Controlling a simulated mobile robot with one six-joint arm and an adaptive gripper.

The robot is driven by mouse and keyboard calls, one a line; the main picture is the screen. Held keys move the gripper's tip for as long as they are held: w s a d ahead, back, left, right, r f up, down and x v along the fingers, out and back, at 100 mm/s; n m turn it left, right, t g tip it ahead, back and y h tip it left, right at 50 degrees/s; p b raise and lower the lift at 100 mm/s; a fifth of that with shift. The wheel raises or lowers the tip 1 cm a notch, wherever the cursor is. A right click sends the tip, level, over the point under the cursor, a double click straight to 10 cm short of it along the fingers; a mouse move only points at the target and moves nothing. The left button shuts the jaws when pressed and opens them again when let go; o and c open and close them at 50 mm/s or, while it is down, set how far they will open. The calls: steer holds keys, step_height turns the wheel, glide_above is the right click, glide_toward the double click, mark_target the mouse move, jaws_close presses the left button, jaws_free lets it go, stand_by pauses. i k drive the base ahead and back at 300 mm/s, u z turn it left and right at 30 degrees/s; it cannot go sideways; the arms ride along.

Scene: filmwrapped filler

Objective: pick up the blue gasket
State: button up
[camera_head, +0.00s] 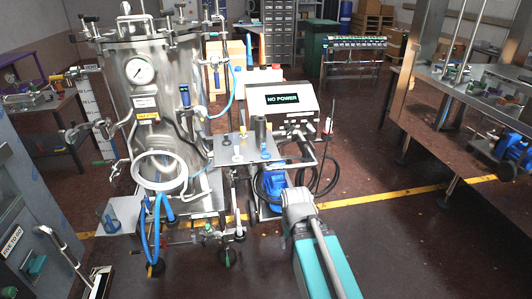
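I cannot make out a clear blue gasket. A small blue piece (268,150) sits on the small metal table (230,148) in the middle, close to a dark upright cylinder (259,131). My arm, teal with a grey joint, reaches up from the bottom right of centre, below the small table. My gripper cannot be made out, and its opening is not visible.
A steel tank (150,75) with a gauge and hoses stands left of the small table. A "NO POWER" box (285,103) and black cables are at its right. A blue motor (273,190) is underneath. Open floor (400,245) lies at the right.

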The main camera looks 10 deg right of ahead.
mark_target(264, 145)
steer(key=i, duration=0.85)
steer(key=u, duration=0.05)
